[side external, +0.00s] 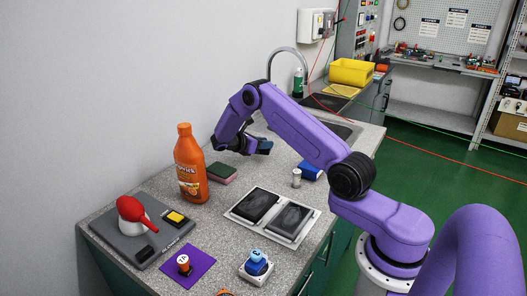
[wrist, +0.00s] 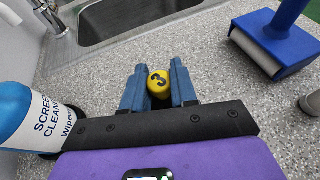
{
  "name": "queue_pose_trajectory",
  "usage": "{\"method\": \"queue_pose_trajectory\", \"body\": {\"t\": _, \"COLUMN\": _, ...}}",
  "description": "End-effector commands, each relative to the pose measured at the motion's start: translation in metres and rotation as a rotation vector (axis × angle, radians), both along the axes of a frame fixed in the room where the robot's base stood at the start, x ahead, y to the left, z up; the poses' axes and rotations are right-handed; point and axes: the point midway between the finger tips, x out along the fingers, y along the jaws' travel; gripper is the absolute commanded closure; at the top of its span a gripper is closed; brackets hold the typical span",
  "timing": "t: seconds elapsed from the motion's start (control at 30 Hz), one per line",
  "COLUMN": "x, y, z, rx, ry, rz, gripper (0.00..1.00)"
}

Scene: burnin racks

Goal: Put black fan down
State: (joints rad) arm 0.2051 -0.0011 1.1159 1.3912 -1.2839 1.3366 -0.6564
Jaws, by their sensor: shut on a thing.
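In the wrist view my gripper (wrist: 158,84) has its two blue fingers closed around a small yellow rounded thing (wrist: 159,83) marked with a black 3. It is held over the speckled grey counter. In the side view my gripper (side external: 264,147) is above the counter, behind the green and dark red sponge, and what it holds cannot be made out. No black fan can be clearly recognized in either view. Two black flat rectangular pieces (side external: 256,205) lie in a white frame (side external: 236,212) on the counter.
An orange bottle (side external: 190,168) stands left of the sponge (side external: 221,173). A blue tool (wrist: 268,44) lies at the wrist view's upper right, a cleaner bottle (wrist: 35,118) at left. The sink (wrist: 120,18) is beyond. Speckled counter between is bare.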

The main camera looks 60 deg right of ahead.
Motion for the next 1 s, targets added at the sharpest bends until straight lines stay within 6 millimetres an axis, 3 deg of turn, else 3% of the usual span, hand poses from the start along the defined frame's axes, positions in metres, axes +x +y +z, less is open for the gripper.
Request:
{"method": "queue_pose_trajectory", "body": {"t": 0.23, "x": 0.001, "y": -0.001, "z": -0.03, "rx": 0.001, "ry": 0.002, "rz": 0.0, "gripper": 1.0}}
{"method": "queue_pose_trajectory", "body": {"t": 0.67, "x": 0.001, "y": -0.001, "z": -0.035, "rx": 0.0, "ry": 0.001, "rz": 0.0, "gripper": 1.0}}
{"method": "queue_pose_trajectory", "body": {"t": 0.7, "x": 0.001, "y": -0.001, "z": -0.036, "rx": 0.0, "ry": 0.001, "rz": 0.0, "gripper": 0.66}}
{"method": "queue_pose_trajectory", "body": {"t": 0.77, "x": 0.001, "y": -0.001, "z": -0.035, "rx": 0.0, "ry": 0.0, "rz": 0.0, "gripper": 0.47}}
{"method": "queue_pose_trajectory", "body": {"t": 1.0, "x": 0.001, "y": -0.001, "z": -0.035, "rx": 0.0, "ry": 0.001, "rz": 0.0, "gripper": 0.47}}
